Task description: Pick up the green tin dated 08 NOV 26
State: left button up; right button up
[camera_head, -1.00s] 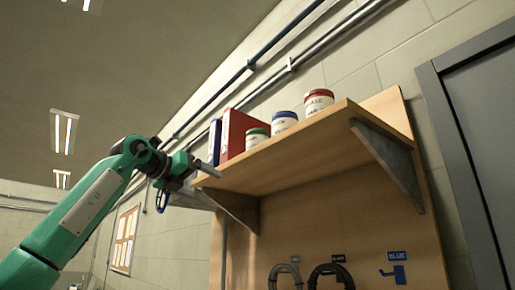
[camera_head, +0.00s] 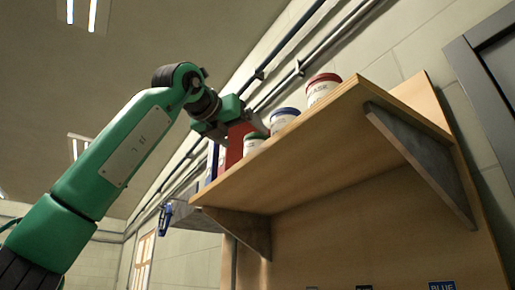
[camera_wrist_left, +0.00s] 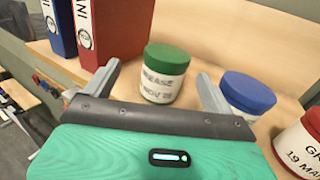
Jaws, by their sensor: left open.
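The green-lidded tin (camera_head: 253,144) stands upright on the wooden shelf, partly behind the shelf edge in the head view. In the left wrist view the green tin (camera_wrist_left: 165,75) has a white label with "GREASE" and a partly readable "NOV" date. My left gripper (camera_head: 256,122) is above and close to it. In the wrist view my open left gripper (camera_wrist_left: 158,74) has one finger on each side of the tin in the picture, holding nothing. Whether the fingers reach down around it is unclear. My right gripper is out of view.
A blue-lidded tin (camera_wrist_left: 248,93) stands close beside the right finger, with a red-lidded tin (camera_wrist_left: 302,140) further right. Red (camera_wrist_left: 115,28) and blue (camera_wrist_left: 61,27) binders stand left of the green tin. The shelf (camera_head: 300,150) has metal brackets underneath.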

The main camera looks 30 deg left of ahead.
aim_at(248, 137)
pick_arm(q)
jog(key=w, duration=0.3)
jog(key=shift+d+p, duration=0.2)
jog(key=shift+p, duration=0.1)
jog(key=shift+w, duration=0.3)
jog(key=shift+w+d+r+p, duration=0.1)
jog(key=shift+w+r+p, duration=0.05)
jog(key=shift+p, duration=0.2)
jog(key=w+p, duration=0.1)
jog(key=w, duration=0.1)
jog(key=w+d+p, duration=0.1)
jog(key=w, duration=0.1)
jog(key=shift+w+p, duration=0.2)
jog(key=shift+p, duration=0.1)
jog(key=shift+w, duration=0.2)
jog(key=shift+s+a, duration=0.1)
jog(key=shift+s, duration=0.1)
jog(key=shift+c, duration=0.2)
jog(key=c, duration=1.2)
pick_arm(e)
jog(key=r, duration=0.1)
jog(key=w+r, duration=0.1)
jog(key=r, duration=0.2)
jog(key=shift+w+r, duration=0.1)
jog(key=shift+w, duration=0.25)
pick_arm(q)
jog(key=shift+o, duration=0.2)
